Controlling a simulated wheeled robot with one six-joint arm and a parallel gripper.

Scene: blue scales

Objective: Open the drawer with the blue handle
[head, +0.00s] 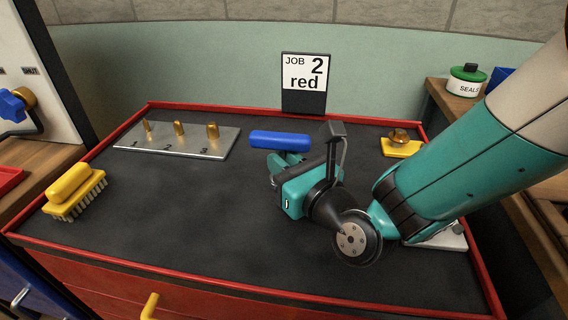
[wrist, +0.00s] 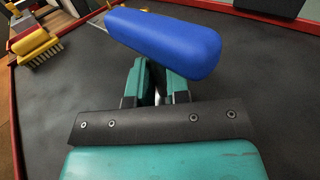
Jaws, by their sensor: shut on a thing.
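My gripper (head: 285,160) is shut on a blue bar with rounded ends (head: 280,138), above or on the dark top of the red cabinet. In the wrist view the blue bar (wrist: 168,40) lies across the far ends of the teal fingers (wrist: 148,82); their grip on its underside is hidden. I cannot tell whether it touches the top. A yellow drawer handle (head: 150,306) shows on the red cabinet front at the bottom. No drawer with a blue handle shows in either view.
A raised red rim (head: 120,127) edges the top. The middle left is clear.

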